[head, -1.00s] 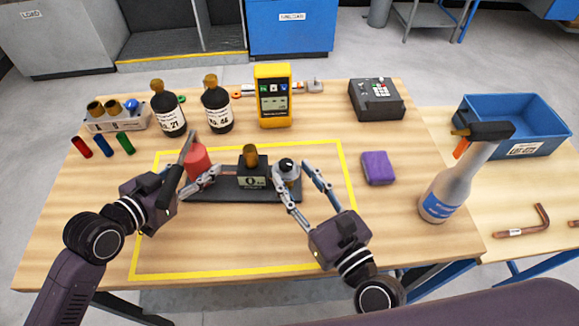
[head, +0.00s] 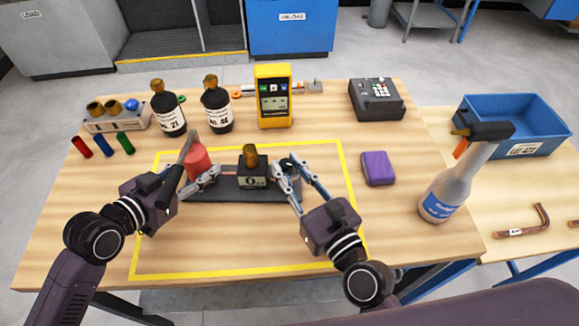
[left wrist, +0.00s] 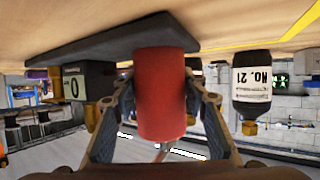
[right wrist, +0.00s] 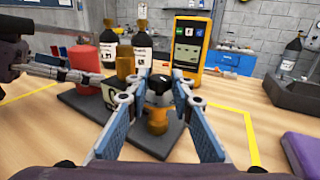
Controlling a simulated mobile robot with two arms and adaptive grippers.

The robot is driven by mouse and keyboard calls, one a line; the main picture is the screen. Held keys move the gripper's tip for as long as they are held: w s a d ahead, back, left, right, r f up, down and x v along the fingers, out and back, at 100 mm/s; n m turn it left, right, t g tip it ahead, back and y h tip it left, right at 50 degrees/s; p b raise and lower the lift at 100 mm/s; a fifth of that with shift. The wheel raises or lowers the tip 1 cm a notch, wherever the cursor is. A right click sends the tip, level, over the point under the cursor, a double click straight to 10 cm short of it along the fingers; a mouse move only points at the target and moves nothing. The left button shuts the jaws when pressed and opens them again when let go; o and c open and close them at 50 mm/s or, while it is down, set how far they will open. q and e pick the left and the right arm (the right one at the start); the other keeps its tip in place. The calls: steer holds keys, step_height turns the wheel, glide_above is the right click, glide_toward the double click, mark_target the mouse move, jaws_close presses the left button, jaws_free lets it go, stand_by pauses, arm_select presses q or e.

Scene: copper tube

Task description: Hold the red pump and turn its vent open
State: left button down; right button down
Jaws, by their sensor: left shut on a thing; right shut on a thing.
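The red pump has a dark base plate (head: 222,190) with a red cylinder (head: 198,158) at its left end. A black block (head: 253,174) marked 0, with a brass cap, stands mid-plate. My left gripper (head: 203,180) is shut on the red cylinder, which shows upside down between its fingers in the left wrist view (left wrist: 160,95). At the right end is the vent, with a black knob (right wrist: 157,88) and a brass fitting (right wrist: 157,122) in the right wrist view. My right gripper (head: 288,173) is shut on the vent; its fingers hide part of it in the head view.
Two dark bottles (head: 216,112), a yellow meter (head: 273,105) and a keypad box (head: 377,101) stand behind. A purple sponge (head: 378,168) and a spray bottle (head: 445,194) are to the right. The table in front of the plate is clear.

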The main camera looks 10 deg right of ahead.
steer(key=shift+n+y, duration=0.4)
steer(key=shift+y, duration=0.1)
steer(key=shift+n+g+y, duration=1.6)
steer(key=shift+n+y, duration=0.1)
steer(key=shift+y, duration=0.4)
arm_select(q)
steer(key=shift+d, duration=0.15)
arm_select(e)
steer(key=shift+w+d+f+n+g+y, duration=0.1)
steer(key=shift+n+g+y, duration=0.3)
steer(key=shift+g, duration=0.1)
steer(key=shift+d+f+n+g+y, duration=0.1)
steer(key=shift+n+g+y, duration=0.2)
steer(key=shift+g+y, duration=0.15)
steer(key=shift+n+g+y, duration=0.4)
steer(key=shift+g+y, duration=0.05)
steer(key=c, duration=1.7)
jaws_free()
steer(key=shift+w+r, duration=0.1)
steer(key=shift+d, duration=0.15)
